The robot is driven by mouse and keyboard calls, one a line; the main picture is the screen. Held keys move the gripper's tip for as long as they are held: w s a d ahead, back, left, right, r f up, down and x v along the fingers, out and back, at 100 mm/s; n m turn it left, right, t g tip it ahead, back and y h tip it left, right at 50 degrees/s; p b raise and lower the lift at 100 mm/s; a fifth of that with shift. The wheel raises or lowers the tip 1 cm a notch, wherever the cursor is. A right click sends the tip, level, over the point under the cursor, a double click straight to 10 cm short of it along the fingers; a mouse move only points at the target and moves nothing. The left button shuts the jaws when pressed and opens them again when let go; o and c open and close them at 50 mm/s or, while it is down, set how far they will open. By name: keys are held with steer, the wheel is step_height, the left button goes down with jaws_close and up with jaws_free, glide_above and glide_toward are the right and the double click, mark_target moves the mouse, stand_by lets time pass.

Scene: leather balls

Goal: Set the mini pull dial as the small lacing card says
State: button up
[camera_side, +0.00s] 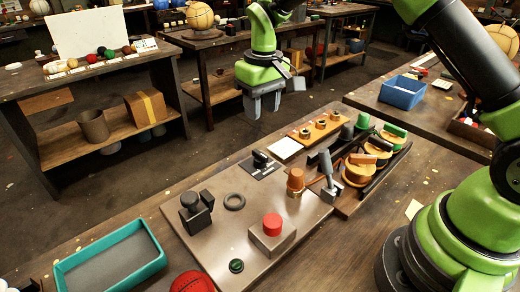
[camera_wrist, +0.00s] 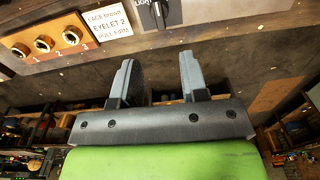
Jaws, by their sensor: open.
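The small white lacing card (camera_side: 285,148) lies beside the wooden eyelet block. My gripper (camera_side: 265,107) is open and empty, above and beyond the board's far edge. Its two grey fingers (camera_wrist: 156,65) are apart.
The wooden block (camera_side: 320,127) carries brass eyelets numbered 1 to 3. Spools (camera_side: 360,168) fill a dark tray at right. A grey lever (camera_side: 327,175), red button (camera_side: 272,224), black clamp-like device (camera_side: 196,212) and teal tray (camera_side: 110,260) stand nearer the camera.

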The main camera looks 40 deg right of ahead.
mark_target(260, 153)
steer(key=f, duration=1.2)
steer(key=shift+w, duration=0.25)
steer(key=shift+c, duration=0.2)
jaws_close()
